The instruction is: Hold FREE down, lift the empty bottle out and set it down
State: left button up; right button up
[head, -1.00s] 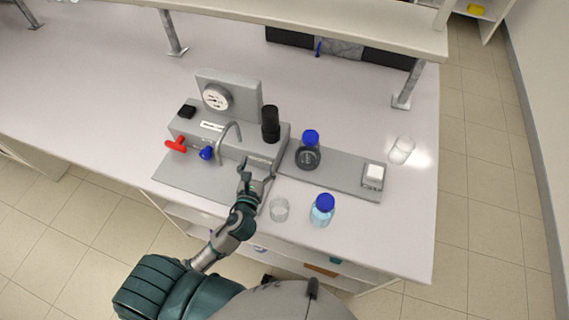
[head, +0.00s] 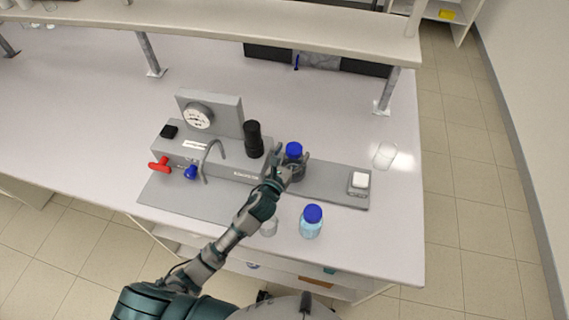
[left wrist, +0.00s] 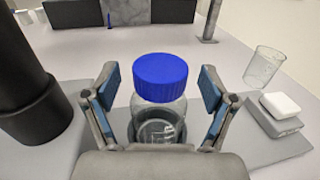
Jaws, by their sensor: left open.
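The empty bottle, clear with a blue cap (head: 294,149), stands upright in a dark round holder on the rig's grey base plate. In the left wrist view the bottle (left wrist: 161,83) is centred between the fingers, with the cap near fingertip height. My left gripper (head: 290,168) is open around the bottle, with a gap on each side. The small block with a white top (head: 359,181), perhaps FREE, sits at the plate's right end; its lettering is too small to read. It also shows in the left wrist view (left wrist: 281,107). My right gripper is not in view.
Another glass (head: 384,154) is at the right. The black cylinder (head: 254,139) rises just left of the gripper. The bench's right front is clear.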

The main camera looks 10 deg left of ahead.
pick_arm(q)
jog(key=shift+w+d, duration=0.35)
jog(key=shift+w, duration=0.4)
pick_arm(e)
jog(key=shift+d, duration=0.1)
pick_arm(q)
jog(key=shift+a, duration=0.15)
jog(key=shift+c, duration=1)
jog(key=shift+a, duration=0.1)
jog(key=c, duration=1.2)
jog(key=shift+r, duration=0.1)
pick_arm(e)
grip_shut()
